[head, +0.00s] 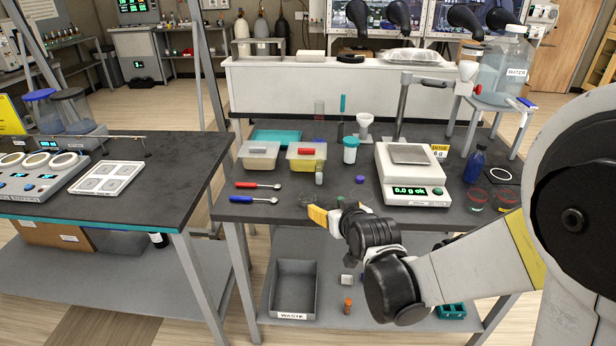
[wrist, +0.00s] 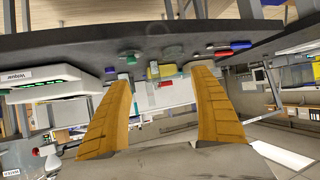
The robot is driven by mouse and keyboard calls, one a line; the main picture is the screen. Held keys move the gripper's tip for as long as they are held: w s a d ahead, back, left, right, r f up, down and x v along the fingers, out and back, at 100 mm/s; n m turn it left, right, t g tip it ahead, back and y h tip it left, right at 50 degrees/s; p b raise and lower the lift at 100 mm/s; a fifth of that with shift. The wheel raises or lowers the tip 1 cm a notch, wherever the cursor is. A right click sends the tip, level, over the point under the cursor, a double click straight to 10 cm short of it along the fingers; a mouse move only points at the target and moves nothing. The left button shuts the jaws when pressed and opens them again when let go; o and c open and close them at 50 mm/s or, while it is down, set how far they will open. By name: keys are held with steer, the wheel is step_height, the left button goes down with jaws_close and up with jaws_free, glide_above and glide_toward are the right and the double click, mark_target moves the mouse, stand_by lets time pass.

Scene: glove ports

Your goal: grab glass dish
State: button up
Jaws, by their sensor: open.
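A small clear glass dish (head: 307,199) sits near the front edge of the dark bench, right of the red and blue spoons. It is faint and hard to make out against the bench. My gripper (head: 326,217) is at the bench's front edge, just to the right of and nearer than the dish, with its orange fingers apart and nothing seen between them. In the wrist view the open gripper (wrist: 162,75) points toward the bench, which appears upside down. A faint clear round shape (wrist: 172,52) beyond the fingertips looks like the dish.
A red-handled spoon (head: 258,185) and a blue-handled spoon (head: 253,199) lie left of the dish.

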steer(key=y, duration=0.1)
glide_toward(305, 196)
steer(key=shift+n+t, duration=0.3)
steer(key=shift+t, duration=0.2)
steer(key=b+x, duration=0.1)
steer(key=x, duration=0.2)
steer(key=b+x, duration=0.2)
steer(key=x, duration=0.2)
steer(key=shift+a+f, duration=0.1)
steer(key=shift+f, duration=0.35)
steer(key=c, duration=1.1)
